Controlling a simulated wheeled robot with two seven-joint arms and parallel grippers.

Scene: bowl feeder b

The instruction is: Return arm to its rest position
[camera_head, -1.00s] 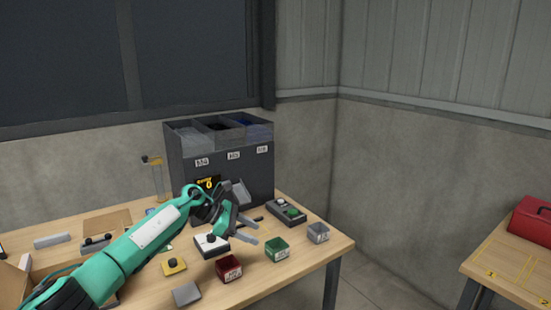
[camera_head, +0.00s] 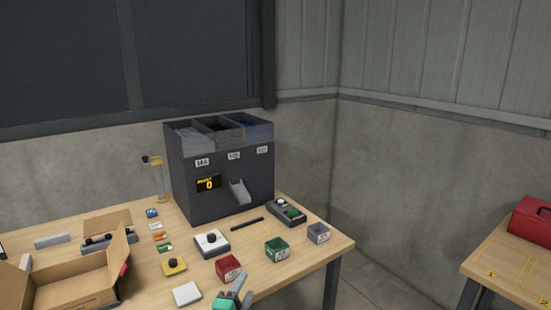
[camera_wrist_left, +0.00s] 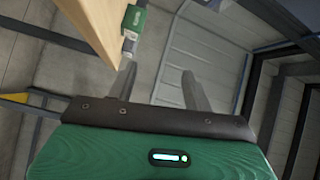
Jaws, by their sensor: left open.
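My left gripper (camera_head: 238,290) is at the bottom edge of the head view, in front of the table and below the red bin. Its two fingers stand apart with nothing between them; most of the arm is out of the picture. In the left wrist view the open fingers (camera_wrist_left: 160,88) point past the table edge (camera_wrist_left: 95,25) at the wall, and a green bin (camera_wrist_left: 133,18) shows beyond the left finger. My right gripper is in neither view.
The dark feeder (camera_head: 222,175) with a chute stands at the back of the table. Red (camera_head: 229,267), green (camera_head: 277,249) and grey (camera_head: 318,233) bins line the front right. An open cardboard box (camera_head: 75,287) is at left. A red toolbox (camera_head: 532,222) sits on another table.

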